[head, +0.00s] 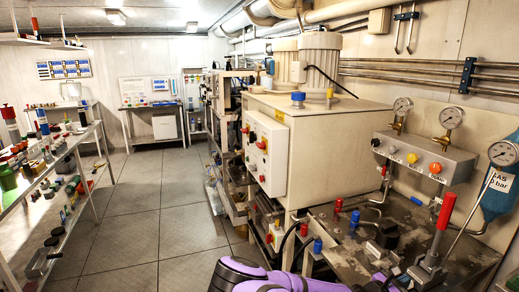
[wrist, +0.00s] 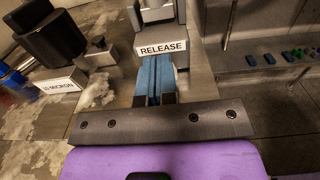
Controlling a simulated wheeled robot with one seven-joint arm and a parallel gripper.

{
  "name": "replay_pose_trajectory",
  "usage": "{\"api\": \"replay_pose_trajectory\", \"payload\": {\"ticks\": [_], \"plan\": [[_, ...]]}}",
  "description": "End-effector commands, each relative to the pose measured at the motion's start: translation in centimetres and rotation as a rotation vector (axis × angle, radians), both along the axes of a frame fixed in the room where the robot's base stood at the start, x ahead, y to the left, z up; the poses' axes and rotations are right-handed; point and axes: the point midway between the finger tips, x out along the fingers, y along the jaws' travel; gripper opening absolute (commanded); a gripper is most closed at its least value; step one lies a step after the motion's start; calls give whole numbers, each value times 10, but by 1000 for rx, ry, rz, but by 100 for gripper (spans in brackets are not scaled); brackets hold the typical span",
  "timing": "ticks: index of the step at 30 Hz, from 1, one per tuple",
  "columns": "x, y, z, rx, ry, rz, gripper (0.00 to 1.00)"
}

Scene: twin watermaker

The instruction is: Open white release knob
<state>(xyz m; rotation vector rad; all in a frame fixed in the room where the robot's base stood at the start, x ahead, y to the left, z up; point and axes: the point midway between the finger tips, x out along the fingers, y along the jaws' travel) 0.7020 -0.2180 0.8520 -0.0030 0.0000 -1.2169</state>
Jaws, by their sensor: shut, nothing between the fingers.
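A white label reading RELEASE (wrist: 163,48) is at the top middle of the wrist view. It sits on the front of a grey metal block (wrist: 183,30). A pale part (wrist: 156,12) shows above the label at the picture's top edge; I cannot tell whether it is the white release knob. My gripper (wrist: 157,58) points at this block, its blue fingers side by side, shut and empty. The fingertips are just below the label, partly overlapping the block in the picture; contact cannot be told. In the head view, a hand pump with a red handle (head: 446,211) stands at the right.
In the wrist view, a black knob (wrist: 52,35) and a 10 MICRON label (wrist: 60,84) are at left. A grey panel panel edge (wrist: 235,72) and coloured small items are at right. The head view shows a gauge manifold (head: 425,155), white control box (head: 265,150) and clear floor (head: 150,210).

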Motion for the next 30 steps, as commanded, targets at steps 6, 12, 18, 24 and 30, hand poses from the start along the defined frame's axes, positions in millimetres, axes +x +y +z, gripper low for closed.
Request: {"api": "replay_pose_trajectory", "payload": {"ticks": [6,12,18,24,30], "plan": [[5,-7,3,-5,-8,-5,0],[5,-8,3,-6,-7,-4,0],[5,-7,8,-6,-7,-4,0],[5,-5,12,-8,-10,-3,0],[-2,12,13,-7,-12,-5,0]]}}
